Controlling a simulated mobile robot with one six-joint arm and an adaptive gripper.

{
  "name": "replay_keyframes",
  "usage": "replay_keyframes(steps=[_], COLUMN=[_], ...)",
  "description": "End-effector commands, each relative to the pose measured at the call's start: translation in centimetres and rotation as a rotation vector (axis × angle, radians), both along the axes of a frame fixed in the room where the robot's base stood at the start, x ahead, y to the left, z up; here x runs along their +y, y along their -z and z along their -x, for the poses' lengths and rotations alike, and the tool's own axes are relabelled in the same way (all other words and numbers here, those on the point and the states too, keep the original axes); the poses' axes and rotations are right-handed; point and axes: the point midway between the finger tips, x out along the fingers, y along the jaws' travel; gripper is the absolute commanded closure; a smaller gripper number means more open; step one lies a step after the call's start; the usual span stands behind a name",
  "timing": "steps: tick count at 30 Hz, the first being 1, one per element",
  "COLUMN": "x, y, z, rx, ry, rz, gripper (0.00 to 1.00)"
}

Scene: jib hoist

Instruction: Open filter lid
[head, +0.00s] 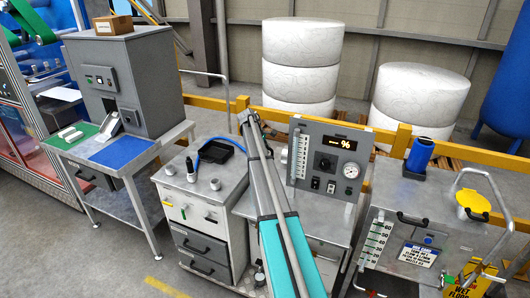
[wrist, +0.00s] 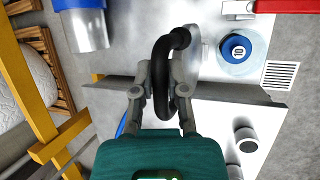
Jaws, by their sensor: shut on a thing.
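In the wrist view, my gripper (wrist: 160,92) is shut on a thick, curved black handle (wrist: 162,62), which stands between the two grey fingers. A pale, rounded metal piece (wrist: 196,46) shows just beside the handle. It may be part of the filter lid, but I cannot tell how far it is tilted or open. A steel top lies below. In the head view, my teal and grey arm crosses the middle. I cannot make out the fingers or the held handle there.
In the wrist view, a blue cap (wrist: 235,48) and a slotted vent (wrist: 282,75) sit near the handle. A blue cylinder (wrist: 82,25) stands upper left, by a yellow rail (wrist: 28,85). In the head view, a gauge panel (head: 325,163) stands right of my arm.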

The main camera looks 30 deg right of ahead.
Motion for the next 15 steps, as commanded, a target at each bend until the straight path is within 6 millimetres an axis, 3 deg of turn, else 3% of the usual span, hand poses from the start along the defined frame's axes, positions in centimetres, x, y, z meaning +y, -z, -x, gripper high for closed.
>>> replay_keyframes(steps=[14, 15], x=[-0.39, -0.39], y=[0.03, 0.03], z=[-0.21, -0.2], rx=[-0.001, -0.001], ry=[0.001, 0.001], rz=[0.001, 0.001], gripper=[1.0, 0.8])
